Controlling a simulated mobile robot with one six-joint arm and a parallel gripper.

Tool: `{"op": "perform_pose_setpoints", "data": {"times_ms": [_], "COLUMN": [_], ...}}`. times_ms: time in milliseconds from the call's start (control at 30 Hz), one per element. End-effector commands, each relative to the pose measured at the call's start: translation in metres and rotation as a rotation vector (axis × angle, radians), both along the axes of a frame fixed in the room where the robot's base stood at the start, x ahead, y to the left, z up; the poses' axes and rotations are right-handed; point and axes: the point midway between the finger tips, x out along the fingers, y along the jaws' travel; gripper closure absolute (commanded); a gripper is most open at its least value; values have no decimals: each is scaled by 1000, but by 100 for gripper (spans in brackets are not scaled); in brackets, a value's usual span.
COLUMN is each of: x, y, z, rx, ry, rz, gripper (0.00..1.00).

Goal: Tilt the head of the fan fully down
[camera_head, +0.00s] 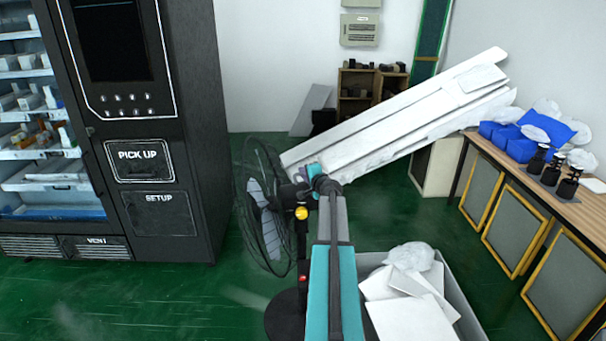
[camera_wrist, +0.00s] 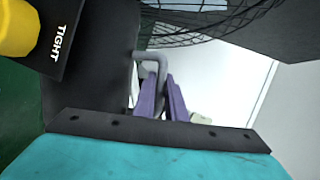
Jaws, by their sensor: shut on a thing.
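The black fan (camera_head: 262,205) stands on a round base (camera_head: 285,318) in the middle of the head view. My gripper (camera_wrist: 160,98) has purple fingers and is shut on a grey loop handle (camera_wrist: 152,58) behind the cage. In the head view my gripper (camera_head: 302,176) is at the back of the fan head, and my arm partly hides the contact.
A black vending machine (camera_head: 190,120) stands left of the fan. A long white panel (camera_head: 400,120) slants behind it. A grey bin (camera_head: 462,300) of white scraps stands close on the right. A table (camera_head: 530,180) with blue bags and dark bottles lines the right wall.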

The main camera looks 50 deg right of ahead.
Motion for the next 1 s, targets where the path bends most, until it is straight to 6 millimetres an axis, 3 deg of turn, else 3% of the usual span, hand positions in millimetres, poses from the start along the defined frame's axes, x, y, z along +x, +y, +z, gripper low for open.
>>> {"op": "perform_pose_setpoints", "data": {"times_ms": [267, 300, 400, 1000], "x": [0, -1, -3, -18], "y": [-1, -1, -4, -4], "z": [-1, -1, 0, 3], "rx": [-1, -2, -1, -1], "ry": [5, 5, 4, 2], "rz": [10, 9, 4, -7], "gripper": [100, 86, 71, 71]}}
